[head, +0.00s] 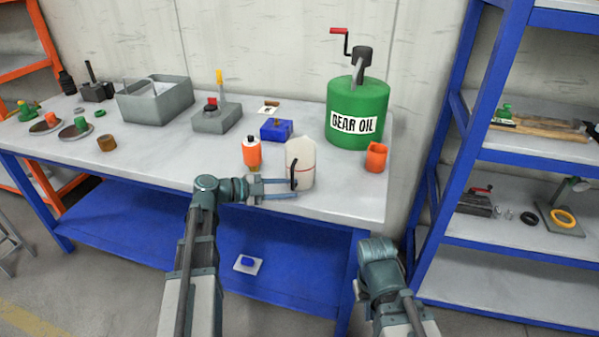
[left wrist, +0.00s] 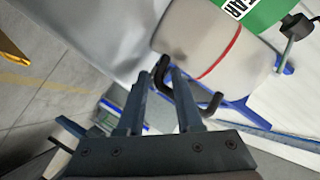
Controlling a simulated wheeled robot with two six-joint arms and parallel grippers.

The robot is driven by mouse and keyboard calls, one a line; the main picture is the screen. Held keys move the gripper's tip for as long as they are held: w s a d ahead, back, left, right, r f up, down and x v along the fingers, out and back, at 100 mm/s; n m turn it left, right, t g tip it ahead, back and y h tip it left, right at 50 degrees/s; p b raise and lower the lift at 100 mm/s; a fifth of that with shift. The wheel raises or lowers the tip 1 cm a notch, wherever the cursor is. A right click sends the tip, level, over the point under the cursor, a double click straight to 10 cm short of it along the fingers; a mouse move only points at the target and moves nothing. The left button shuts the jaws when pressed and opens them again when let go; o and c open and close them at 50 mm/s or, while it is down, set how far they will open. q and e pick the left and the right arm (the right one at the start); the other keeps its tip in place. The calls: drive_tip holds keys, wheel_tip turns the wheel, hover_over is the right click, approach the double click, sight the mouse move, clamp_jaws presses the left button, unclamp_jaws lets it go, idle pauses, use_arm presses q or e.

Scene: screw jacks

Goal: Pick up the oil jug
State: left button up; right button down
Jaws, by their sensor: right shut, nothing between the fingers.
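The oil jug (head: 301,160) is cream-white with a red line and a black handle, and stands upright near the table's front edge. In the left wrist view the jug (left wrist: 215,50) lies just beyond the fingers. My left gripper (head: 294,189) is open at the jug's handle side, its two fingers clearly apart. In the left wrist view part of the black handle (left wrist: 186,105) shows between the fingers (left wrist: 160,75), and its hooked end passes to the right finger's far side. I cannot tell whether a finger touches it. My right arm shows at the lower right, but its fingers do not.
An orange bottle (head: 252,153) stands close to the jug's left, and a blue block (head: 276,130) is behind. An orange cup (head: 376,158) and the green gear oil drum (head: 357,108) stand to the right. The tabletop (head: 170,160) is clear at front left.

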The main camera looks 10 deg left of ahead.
use_arm(q)
clamp_jaws()
idle(1.4)
